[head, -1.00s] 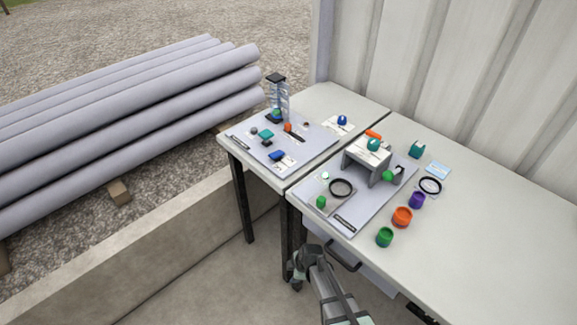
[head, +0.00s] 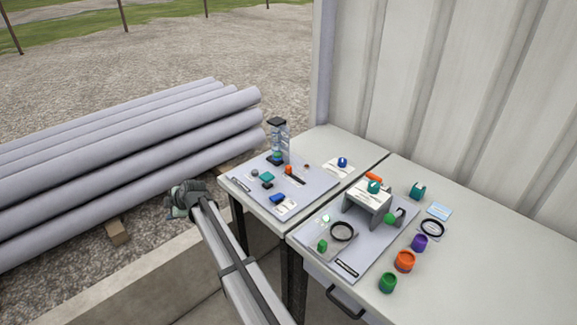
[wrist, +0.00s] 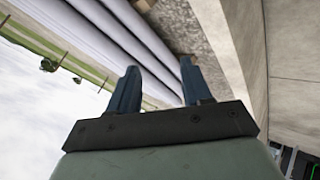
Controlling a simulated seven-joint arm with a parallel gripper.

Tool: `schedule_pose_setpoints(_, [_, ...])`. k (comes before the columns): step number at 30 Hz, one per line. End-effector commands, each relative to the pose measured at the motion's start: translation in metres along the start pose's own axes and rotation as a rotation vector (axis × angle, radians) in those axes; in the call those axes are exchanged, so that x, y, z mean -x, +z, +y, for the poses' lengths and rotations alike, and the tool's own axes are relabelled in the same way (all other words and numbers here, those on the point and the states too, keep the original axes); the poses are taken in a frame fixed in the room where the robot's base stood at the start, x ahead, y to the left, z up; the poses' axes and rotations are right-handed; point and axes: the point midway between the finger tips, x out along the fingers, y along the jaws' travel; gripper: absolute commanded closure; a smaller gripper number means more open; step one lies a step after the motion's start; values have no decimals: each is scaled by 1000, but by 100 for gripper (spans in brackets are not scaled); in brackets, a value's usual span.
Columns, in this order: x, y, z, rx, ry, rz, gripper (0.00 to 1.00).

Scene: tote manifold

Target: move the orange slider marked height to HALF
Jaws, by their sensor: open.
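In the head view my wrist (head: 187,198) is left of the left table, in front of the pipes and well away from the slider. The fingers cannot be made out there.
A clear tower (head: 279,141) stands behind the slider. Teal (head: 267,177) and blue (head: 277,198) parts stand in front of it. A grey bridge (head: 369,207) and several coloured cups stand on the right table (head: 488,234). Grey pipes (head: 120,150) lie stacked at left.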

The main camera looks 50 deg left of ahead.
Motion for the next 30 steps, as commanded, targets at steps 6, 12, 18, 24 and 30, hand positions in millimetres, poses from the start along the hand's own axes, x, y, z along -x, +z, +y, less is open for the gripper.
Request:
schedule_pose_setpoints(6, [20,-33,65,-44,-10,9,51])
schedule_pose_setpoints(12, [64,10,118,-205,-82,-87,51])
schedule_pose_setpoints(18, [128,103,151,-454,-168,-273,51])
schedule_pose_setpoints(24, [220,211,175,-776,-225,-525,51])
schedule_pose_setpoints(30, [297,279,182,-1024,-236,-719,51])
